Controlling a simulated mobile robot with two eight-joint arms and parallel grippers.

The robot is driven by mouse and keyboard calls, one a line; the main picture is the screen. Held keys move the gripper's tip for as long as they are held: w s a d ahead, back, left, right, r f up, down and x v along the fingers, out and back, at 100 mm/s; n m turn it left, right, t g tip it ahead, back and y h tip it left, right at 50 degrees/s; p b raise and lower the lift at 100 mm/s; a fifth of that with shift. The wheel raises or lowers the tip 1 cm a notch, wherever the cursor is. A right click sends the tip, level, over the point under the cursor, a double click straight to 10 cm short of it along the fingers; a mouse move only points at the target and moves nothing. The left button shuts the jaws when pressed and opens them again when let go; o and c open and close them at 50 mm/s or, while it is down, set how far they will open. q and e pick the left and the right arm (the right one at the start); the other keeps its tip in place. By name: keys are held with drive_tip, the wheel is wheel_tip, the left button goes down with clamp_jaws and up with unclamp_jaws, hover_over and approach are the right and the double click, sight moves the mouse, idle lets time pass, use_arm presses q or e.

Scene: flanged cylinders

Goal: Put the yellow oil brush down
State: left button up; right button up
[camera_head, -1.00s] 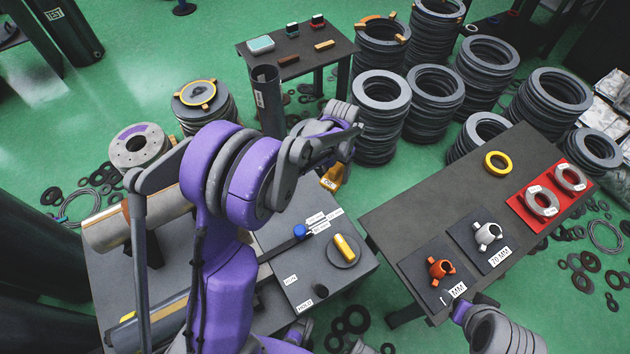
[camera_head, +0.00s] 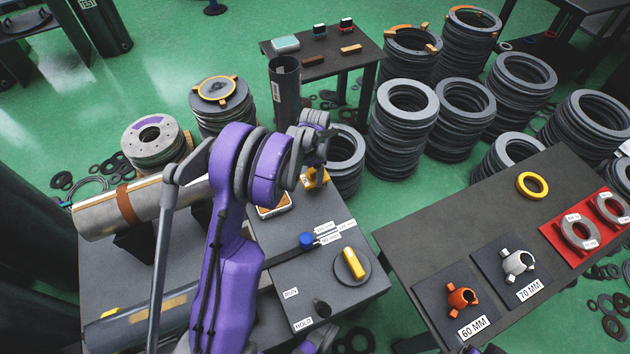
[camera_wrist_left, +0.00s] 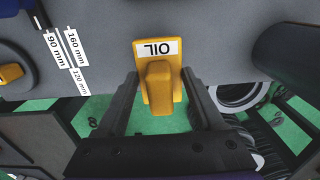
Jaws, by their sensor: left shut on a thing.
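The yellow oil brush (camera_head: 314,179) is in my left gripper (camera_head: 316,163), at the far edge of the grey bench in the head view. In the left wrist view the brush (camera_wrist_left: 158,88) shows its white OIL label. The two dark fingers of the gripper (camera_wrist_left: 160,100) stand on either side of its handle, shut on it. The grey bench top (camera_head: 330,280) lies behind the label; I cannot tell whether the brush touches it. My right gripper is not in view.
The bench carries a blue knob (camera_head: 306,240), a yellow-handled dial (camera_head: 355,263) and a steel cylinder (camera_head: 95,217). An orange-rimmed tray (camera_head: 273,210) is beside the brush. A dark upright tube (camera_head: 285,95) stands behind. A second table (camera_head: 420,245) at right holds orange and white parts.

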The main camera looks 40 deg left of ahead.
use_arm(q)
drive_tip(key=shift+f, duration=1.85)
drive_tip(key=shift+b, duration=0.3)
drive_tip(key=shift+f, duration=0.2)
drive_tip(key=o, duration=1.2)
drive_tip(key=shift+r, duration=0.15)
